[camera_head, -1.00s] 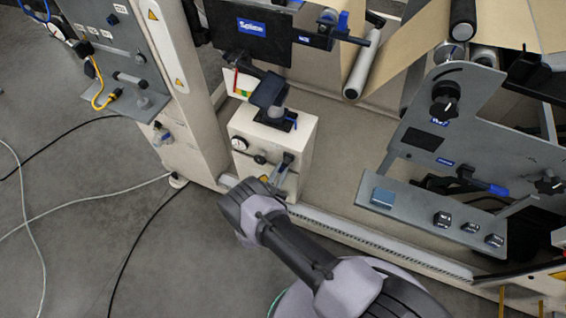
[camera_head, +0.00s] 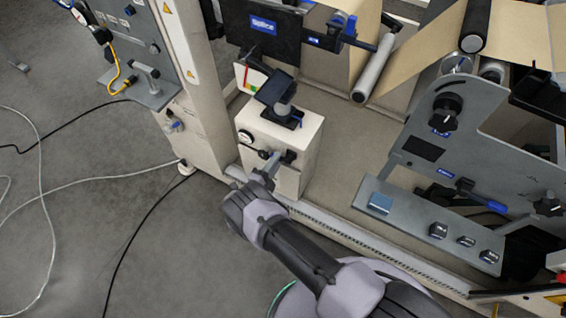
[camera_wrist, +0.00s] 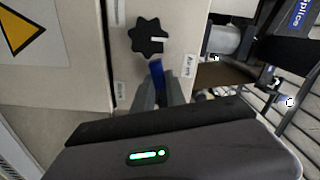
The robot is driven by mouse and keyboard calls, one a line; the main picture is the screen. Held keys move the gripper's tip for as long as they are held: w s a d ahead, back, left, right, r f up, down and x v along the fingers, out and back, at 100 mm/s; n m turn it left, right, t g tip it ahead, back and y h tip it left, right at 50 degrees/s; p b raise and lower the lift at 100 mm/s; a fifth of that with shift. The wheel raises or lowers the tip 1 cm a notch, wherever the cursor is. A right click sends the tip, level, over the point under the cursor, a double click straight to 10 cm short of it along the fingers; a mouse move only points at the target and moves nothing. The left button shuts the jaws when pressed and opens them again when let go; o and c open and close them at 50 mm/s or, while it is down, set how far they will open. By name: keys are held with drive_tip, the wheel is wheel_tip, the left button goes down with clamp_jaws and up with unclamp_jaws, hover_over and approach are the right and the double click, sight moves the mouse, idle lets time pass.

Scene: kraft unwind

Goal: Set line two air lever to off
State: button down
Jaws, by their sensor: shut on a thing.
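The blue lever (camera_wrist: 157,72) shows in the wrist view between my two grey fingers, just below a black star-shaped knob. Only a part of the blue piece is visible; its pivot and lower part are hidden by my fingers. My gripper (camera_wrist: 163,92) is shut on it. A label reading "Air on" (camera_wrist: 188,66) is to the right of the lever, and a smaller label (camera_wrist: 120,90) to the left is too blurred to read. In the head view my gripper (camera_head: 268,168) is at the front face of the cream cabinet (camera_head: 290,180); the lever is not clear there.
The black knob (camera_wrist: 148,37) is close above my fingertips. A dark bracket (camera_head: 278,92) stands on top of the cabinet. A grey panel with knobs (camera_head: 420,222) is to the right. Cables (camera_head: 90,178) lie on the open floor at left.

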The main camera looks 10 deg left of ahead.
drive_tip(key=shift+a+r+m+p, duration=0.1)
drive_tip(key=shift+r+m+p, duration=0.25)
drive_tip(key=shift+m, duration=0.5)
drive_tip(key=shift+r+m+p, duration=0.25)
drive_tip(key=shift+m+p, duration=0.15)
drive_tip(key=shift+m, duration=0.45)
drive_tip(key=c, duration=1.4)
unclamp_jaws()
drive_tip(key=shift+o, duration=0.2)
drive_tip(key=p+v, duration=0.3)
drive_tip(key=v, duration=1.4)
drive_tip(key=shift+s, duration=0.2)
